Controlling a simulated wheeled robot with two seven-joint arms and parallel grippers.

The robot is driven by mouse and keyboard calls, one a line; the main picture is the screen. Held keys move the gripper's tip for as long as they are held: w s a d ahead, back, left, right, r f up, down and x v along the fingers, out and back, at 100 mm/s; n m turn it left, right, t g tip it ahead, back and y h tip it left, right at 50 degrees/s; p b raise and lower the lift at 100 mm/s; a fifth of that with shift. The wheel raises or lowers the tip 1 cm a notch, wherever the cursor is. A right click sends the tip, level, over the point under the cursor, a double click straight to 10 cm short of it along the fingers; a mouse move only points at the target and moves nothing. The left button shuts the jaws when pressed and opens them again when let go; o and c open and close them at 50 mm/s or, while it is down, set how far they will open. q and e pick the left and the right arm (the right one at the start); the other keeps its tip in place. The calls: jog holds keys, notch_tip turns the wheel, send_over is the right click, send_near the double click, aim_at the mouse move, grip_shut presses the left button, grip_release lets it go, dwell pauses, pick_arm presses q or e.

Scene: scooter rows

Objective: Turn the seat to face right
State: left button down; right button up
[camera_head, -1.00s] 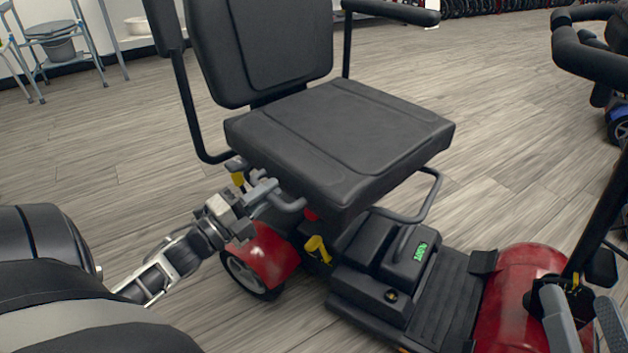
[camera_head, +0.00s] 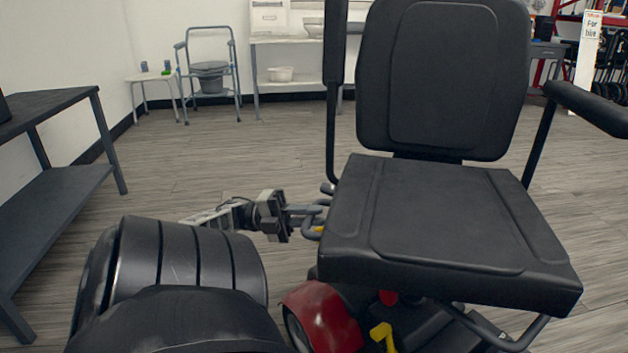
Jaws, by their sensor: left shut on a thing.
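The black padded scooter seat (camera_head: 440,220) and its backrest (camera_head: 445,80) fill the right half of the head view. The seat's front edge faces the lower right of the picture, toward the camera. My left gripper (camera_head: 304,213) is beside the seat's left edge, just below cushion height. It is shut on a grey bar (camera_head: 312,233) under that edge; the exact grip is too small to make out. The red scooter body (camera_head: 322,316) shows below the seat, with a yellow lever (camera_head: 383,335). Most of the base is hidden or out of frame. My right gripper is not in view.
A dark shelf table (camera_head: 55,185) stands at the left. The right armrest (camera_head: 590,105) sticks out from the seat. The floor behind is open.

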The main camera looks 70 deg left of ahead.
pick_arm(q)
jog(key=shift+w+a+r+m+g+h, duration=0.15)
jog(key=shift+w+a+m+h, duration=0.15)
jog(key=shift+a, duration=0.2)
jog(key=shift+w+a+f+m+g+h, duration=0.1)
jog(key=shift+w+a+m+g+h, duration=0.15)
jog(key=shift+a, duration=0.25)
jog(key=shift+a+g, duration=0.2)
jog(key=shift+g, duration=0.1)
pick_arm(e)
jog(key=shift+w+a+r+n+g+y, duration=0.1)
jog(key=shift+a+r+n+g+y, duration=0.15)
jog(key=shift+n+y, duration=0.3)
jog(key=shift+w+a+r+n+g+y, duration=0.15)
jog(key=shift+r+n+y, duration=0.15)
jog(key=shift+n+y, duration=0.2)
pick_arm(q)
jog(key=c, duration=1.7)
grip_release()
